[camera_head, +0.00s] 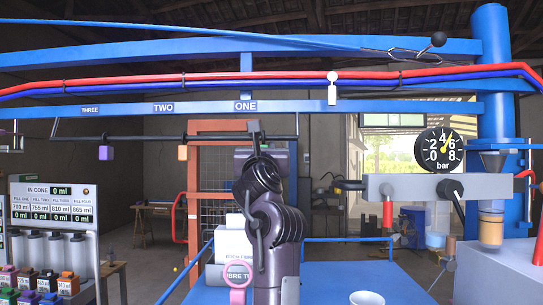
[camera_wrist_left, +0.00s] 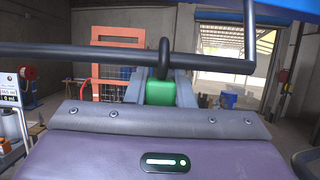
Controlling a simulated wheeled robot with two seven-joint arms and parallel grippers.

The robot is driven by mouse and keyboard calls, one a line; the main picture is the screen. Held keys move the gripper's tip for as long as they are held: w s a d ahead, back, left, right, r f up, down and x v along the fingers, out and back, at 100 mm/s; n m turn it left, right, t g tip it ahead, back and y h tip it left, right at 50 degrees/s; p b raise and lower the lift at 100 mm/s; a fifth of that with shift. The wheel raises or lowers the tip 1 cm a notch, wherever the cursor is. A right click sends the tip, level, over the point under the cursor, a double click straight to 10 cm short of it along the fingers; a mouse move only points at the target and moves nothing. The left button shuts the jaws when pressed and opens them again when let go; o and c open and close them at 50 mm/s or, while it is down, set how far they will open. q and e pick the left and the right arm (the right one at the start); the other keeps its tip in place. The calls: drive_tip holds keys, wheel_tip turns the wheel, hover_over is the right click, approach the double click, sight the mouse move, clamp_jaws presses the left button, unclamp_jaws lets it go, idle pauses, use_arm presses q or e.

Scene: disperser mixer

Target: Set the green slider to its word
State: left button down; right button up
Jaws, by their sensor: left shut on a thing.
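The green slider (camera_wrist_left: 160,92) hangs by a black hook (camera_wrist_left: 164,58) from a dark horizontal rod (camera_wrist_left: 90,52). My left gripper (camera_wrist_left: 160,88) is shut on it, with a finger on each side. In the head view my left gripper (camera_head: 254,142) is raised to the rod (camera_head: 210,137), below the blue word plate ONE (camera_head: 245,106). The green block is hidden there behind my gripper and wrist. The plates TWO (camera_head: 163,107) and THREE (camera_head: 90,111) are farther left. My right gripper is not in view.
An orange slider (camera_head: 183,154) and a purple slider (camera_head: 106,152) hang farther left on the rod. A pressure dial (camera_head: 441,148) and a grey bar (camera_head: 420,187) stand right. A blue table (camera_head: 345,275) lies below. The rod between my gripper and the orange slider looks clear.

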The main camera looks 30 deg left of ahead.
use_arm(q)
drive_tip(key=s+a+b, duration=0.1)
drive_tip(key=a, duration=0.1)
drive_tip(key=s+a, duration=0.1)
drive_tip(key=shift+s+a+b, duration=0.15)
drive_tip(key=shift+a+b, duration=0.2)
drive_tip(key=shift+a, duration=0.05)
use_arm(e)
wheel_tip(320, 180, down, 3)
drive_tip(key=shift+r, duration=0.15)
use_arm(q)
drive_tip(key=c, duration=1.2)
unclamp_jaws()
drive_tip(key=shift+c, duration=0.2)
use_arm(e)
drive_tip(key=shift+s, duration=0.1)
use_arm(q)
drive_tip(key=b+v, duration=0.4)
drive_tip(key=v, duration=0.3)
drive_tip(key=shift+s+d+f+b, duration=0.2)
drive_tip(key=shift+s+d+b, duration=0.05)
drive_tip(key=shift+s+b, duration=0.05)
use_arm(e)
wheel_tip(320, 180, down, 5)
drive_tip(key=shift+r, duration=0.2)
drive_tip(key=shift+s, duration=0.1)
